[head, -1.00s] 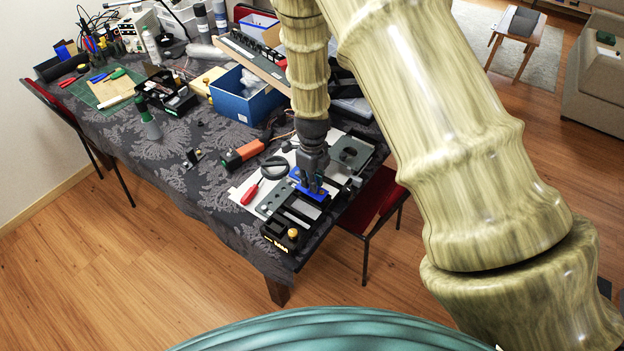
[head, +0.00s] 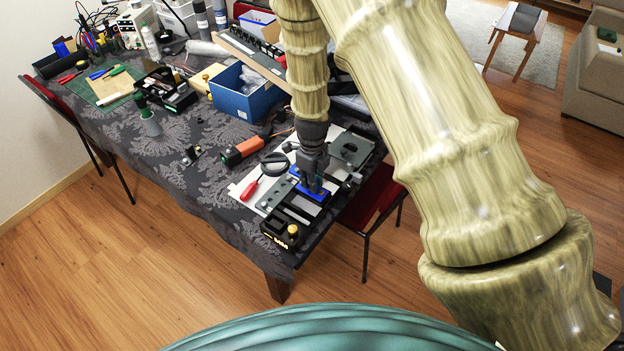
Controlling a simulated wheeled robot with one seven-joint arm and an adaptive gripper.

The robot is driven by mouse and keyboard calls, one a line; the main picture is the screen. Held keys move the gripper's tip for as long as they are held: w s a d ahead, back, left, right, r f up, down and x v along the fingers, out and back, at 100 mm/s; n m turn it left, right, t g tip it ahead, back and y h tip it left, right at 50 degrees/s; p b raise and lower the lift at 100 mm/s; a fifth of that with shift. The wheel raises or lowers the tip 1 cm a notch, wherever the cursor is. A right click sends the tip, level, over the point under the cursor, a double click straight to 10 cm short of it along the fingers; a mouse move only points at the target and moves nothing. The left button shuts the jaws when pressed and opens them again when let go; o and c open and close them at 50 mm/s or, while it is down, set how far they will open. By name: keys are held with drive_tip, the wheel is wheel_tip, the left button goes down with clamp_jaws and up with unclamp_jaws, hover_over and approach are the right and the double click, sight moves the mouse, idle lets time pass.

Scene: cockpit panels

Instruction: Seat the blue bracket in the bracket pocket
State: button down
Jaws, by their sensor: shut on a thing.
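The blue bracket (head: 316,194) is at the panel assembly near the table's front right corner. My gripper (head: 312,188) points down and is shut on it. The bracket lies low over the dark part of the panel, and parts of it are hidden by my fingers. I cannot tell whether it touches the panel or hovers just above it. The bracket pocket cannot be made out; the area under the gripper is covered.
A red screwdriver (head: 250,188) lies left of the gripper on the light sheet. A black block with a yellow knob (head: 292,231) stands in front. A black ring (head: 274,163), an orange-handled tool (head: 241,151) and a blue bin (head: 245,97) are behind.

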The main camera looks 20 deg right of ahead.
drive_tip(key=shift+f, duration=0.5)
drive_tip(key=c, duration=1.3)
unclamp_jaws()
drive_tip(key=shift+r, duration=0.1)
wheel_tip(320, 180, up, 12)
drive_tip(key=shift+f, duration=0.1)
